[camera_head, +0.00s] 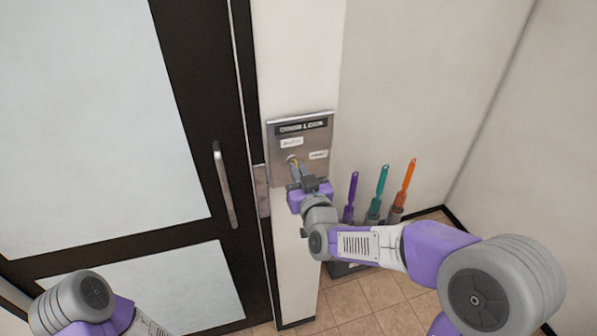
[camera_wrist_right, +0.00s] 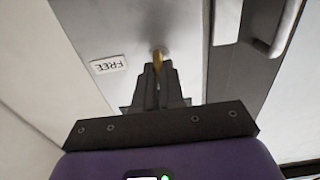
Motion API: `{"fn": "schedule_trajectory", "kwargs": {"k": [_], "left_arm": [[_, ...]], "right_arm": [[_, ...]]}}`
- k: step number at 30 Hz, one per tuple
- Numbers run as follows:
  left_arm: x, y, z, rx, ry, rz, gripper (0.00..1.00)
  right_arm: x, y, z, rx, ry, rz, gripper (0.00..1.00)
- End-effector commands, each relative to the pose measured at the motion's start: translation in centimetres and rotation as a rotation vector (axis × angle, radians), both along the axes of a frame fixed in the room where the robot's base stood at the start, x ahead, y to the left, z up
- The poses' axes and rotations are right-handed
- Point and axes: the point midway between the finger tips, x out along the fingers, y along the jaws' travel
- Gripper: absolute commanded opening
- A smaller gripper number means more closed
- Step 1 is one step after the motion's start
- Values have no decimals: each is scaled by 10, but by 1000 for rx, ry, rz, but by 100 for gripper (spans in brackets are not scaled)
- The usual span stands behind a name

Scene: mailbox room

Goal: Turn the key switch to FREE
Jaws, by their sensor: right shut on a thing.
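The key switch is on a grey metal panel (camera_head: 315,139) fixed to the white pillar beside the dark-framed door. My left gripper is out of view; only part of my left arm shows at lower left.
The door (camera_head: 100,100) with a vertical metal handle (camera_head: 225,185) is left of the panel. Umbrella-like items with purple (camera_head: 350,195), teal (camera_head: 378,190) and orange (camera_head: 404,185) handles stand in a holder to the right, behind my right arm.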

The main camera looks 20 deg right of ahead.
Motion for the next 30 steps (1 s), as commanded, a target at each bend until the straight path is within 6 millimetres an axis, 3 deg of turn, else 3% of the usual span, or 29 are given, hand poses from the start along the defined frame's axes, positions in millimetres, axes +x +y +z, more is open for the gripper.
{"fn": "schedule_trajectory", "kwargs": {"k": [11, 30], "left_arm": [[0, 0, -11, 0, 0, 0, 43], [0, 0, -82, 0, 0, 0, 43]], "right_arm": [[0, 0, -2, 64, 1, 0, 0], [0, -3, -5, 605, 18, 0, 0]]}}
